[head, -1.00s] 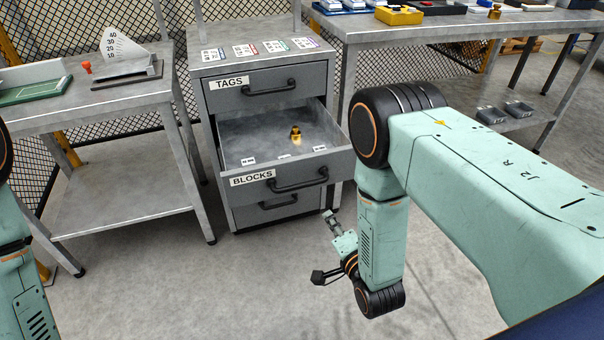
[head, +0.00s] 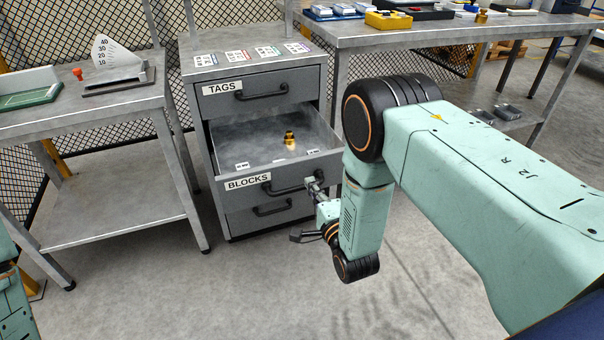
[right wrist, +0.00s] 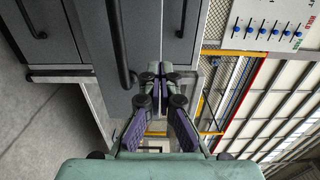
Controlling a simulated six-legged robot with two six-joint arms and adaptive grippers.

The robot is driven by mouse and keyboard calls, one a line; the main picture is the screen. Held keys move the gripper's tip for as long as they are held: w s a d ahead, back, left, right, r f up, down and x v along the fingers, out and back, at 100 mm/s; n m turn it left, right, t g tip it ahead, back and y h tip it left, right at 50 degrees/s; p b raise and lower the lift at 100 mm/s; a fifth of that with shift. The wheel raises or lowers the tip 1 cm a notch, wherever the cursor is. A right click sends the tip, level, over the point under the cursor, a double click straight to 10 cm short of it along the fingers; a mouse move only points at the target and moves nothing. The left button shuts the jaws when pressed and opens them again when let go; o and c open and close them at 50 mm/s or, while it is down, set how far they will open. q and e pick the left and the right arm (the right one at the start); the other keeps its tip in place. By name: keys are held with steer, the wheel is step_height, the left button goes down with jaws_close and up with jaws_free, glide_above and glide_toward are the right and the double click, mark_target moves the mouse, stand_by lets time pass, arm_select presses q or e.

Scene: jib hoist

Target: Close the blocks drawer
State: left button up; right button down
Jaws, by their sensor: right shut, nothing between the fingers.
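The blocks drawer (head: 225,192), labelled BLOCKS, stands partly open in the grey cabinet (head: 205,115). Its front has a black bar handle (head: 285,190), which also shows in the right wrist view (right wrist: 118,45). A small brass weight (head: 289,138) stands inside. My right gripper (head: 311,183) is shut and empty, its fingertips at the right part of the drawer front, close to the handle's right end. In the right wrist view its fingertips (right wrist: 152,76) lie against or just before the grey front; contact is hard to tell. My left gripper is out of view.
The tags drawer (head: 230,98) above is shut, and another drawer (head: 255,218) below is shut. A metal table (head: 110,195) stands close on the left and a workbench (head: 400,35) on the right. The floor before the cabinet is clear.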

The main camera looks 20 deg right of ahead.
mark_target(298, 162)
steer(key=w, duration=0.2)
steer(key=w+b, duration=0.1)
steer(key=w, duration=0.2)
steer(key=shift+w+a+f+b, duration=0.1)
steer(key=shift+w+a+b, duration=0.15)
steer(key=shift+w+b, duration=0.1)
steer(key=shift+w+d, duration=0.1)
steer(key=shift+w, duration=0.6)
